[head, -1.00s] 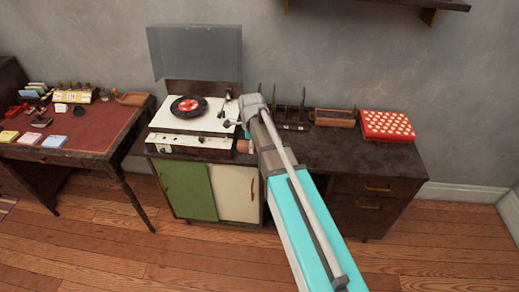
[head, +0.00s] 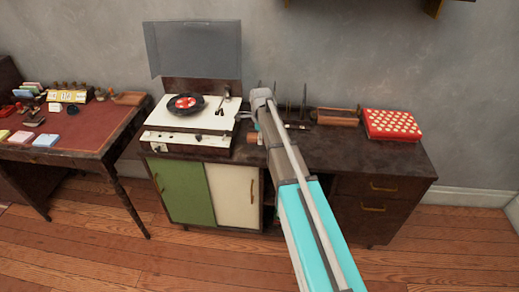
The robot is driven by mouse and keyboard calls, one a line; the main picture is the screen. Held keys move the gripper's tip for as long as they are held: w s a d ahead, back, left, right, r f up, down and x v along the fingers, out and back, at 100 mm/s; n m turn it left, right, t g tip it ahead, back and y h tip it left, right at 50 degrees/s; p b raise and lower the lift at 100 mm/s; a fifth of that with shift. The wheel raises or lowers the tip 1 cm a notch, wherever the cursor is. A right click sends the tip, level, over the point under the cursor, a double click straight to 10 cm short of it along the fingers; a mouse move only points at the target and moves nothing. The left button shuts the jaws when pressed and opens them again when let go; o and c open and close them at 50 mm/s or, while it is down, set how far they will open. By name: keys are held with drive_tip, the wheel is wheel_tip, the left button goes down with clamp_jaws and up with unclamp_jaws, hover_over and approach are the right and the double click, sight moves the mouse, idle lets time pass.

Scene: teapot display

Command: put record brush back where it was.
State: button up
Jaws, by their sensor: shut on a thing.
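My gripper (head: 251,127) is mostly hidden behind my own arm, just right of the record player. It is shut on a small wood-brown piece, which looks like the record brush (head: 253,138). The brush shows just left of my arm, near the front right corner of the record player; whether it touches the cabinet top cannot be told. The white record player (head: 160,115) has its clear lid (head: 195,50) raised. A black record with a red and white label (head: 186,105) lies on it.
The dark cabinet top (head: 345,150) is clear in front. A wire rack (head: 303,103), a wooden tray (head: 338,117) and a red box with pale dots (head: 390,125) stand along its back. A desk (head: 75,132) with many small items is at left.

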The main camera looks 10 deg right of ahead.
sight(262, 149)
drive_tip(key=shift+w+d+f, duration=0.15)
drive_tip(key=shift+w+f, duration=0.2)
drive_tip(key=shift+f, duration=0.15)
drive_tip(key=shift+w+d+f+b, duration=0.25)
drive_tip(key=shift+w+f+b, duration=0.2)
drive_tip(key=shift+f+b, duration=0.4)
drive_tip(key=shift+s+f+b, duration=0.1)
drive_tip(key=shift+f+b, duration=1.05)
drive_tip(key=shift+b, duration=0.25)
drive_tip(key=shift+f, duration=0.15)
drive_tip(key=o, duration=1)
drive_tip(key=shift+o, duration=0.2)
drive_tip(key=shift+r, duration=0.2)
wheel_tip(262, 149, up, 12)
drive_tip(key=p, duration=1.2)
drive_tip(key=shift+s, duration=0.1)
